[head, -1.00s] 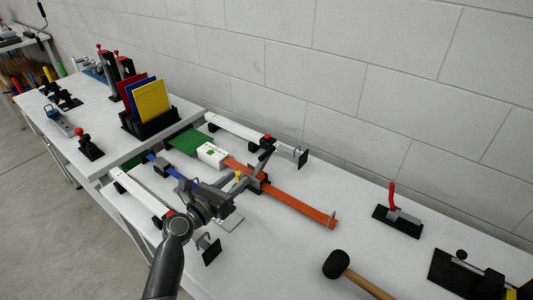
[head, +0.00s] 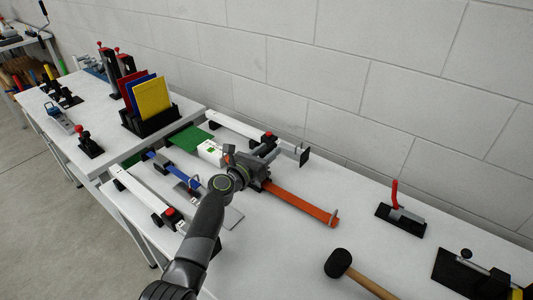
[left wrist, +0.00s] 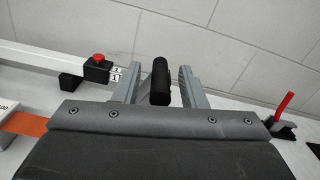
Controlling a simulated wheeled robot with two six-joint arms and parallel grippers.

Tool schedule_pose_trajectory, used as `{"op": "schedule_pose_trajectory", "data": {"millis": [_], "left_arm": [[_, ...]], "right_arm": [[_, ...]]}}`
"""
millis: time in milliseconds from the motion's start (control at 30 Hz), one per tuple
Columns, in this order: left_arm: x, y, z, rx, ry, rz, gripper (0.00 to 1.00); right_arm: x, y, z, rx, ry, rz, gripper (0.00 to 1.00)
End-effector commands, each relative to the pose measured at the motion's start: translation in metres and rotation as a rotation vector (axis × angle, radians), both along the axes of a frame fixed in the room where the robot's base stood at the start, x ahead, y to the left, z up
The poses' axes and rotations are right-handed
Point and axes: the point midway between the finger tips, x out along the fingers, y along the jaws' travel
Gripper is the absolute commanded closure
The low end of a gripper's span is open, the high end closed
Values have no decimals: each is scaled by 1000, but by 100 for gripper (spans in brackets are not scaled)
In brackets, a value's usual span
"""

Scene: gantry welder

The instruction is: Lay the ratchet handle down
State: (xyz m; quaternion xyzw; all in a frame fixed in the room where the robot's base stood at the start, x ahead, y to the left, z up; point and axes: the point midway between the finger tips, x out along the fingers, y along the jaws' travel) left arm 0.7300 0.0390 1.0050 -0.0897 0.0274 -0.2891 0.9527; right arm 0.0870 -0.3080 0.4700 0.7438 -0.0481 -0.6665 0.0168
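The orange strap (head: 300,203) lies along the white table, and its ratchet is mostly hidden behind my left gripper (head: 270,152) in the head view. In the left wrist view the ratchet handle (left wrist: 160,82) is a dark, upright bar with a black grip. It stands between the two grey fingers of my left gripper (left wrist: 159,74). A gap shows on each side of it, so the fingers are open around the handle and not closed on it. My right gripper is not in view.
A white rail (head: 235,128) with a red-knobbed clamp lies behind the strap. A blue strap (head: 160,163) and another white rail (head: 136,188) lie to the left. A mallet (head: 340,263) and a red-handled tool (head: 397,208) lie to the right, with clear table between.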

Motion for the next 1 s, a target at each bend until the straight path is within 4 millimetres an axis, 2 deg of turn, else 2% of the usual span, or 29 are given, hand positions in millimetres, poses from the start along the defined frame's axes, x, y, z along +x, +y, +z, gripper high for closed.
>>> {"op": "schedule_pose_trajectory", "data": {"millis": [267, 567, 1000], "left_arm": [[1, 0, 0, 0, 0, 0, 62], [1, 0, 0, 0, 0, 0, 100], [-3, -6, -4, 35, -23, 0, 100]], "right_arm": [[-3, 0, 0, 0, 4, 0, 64], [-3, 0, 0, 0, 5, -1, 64], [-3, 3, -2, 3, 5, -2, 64]]}}
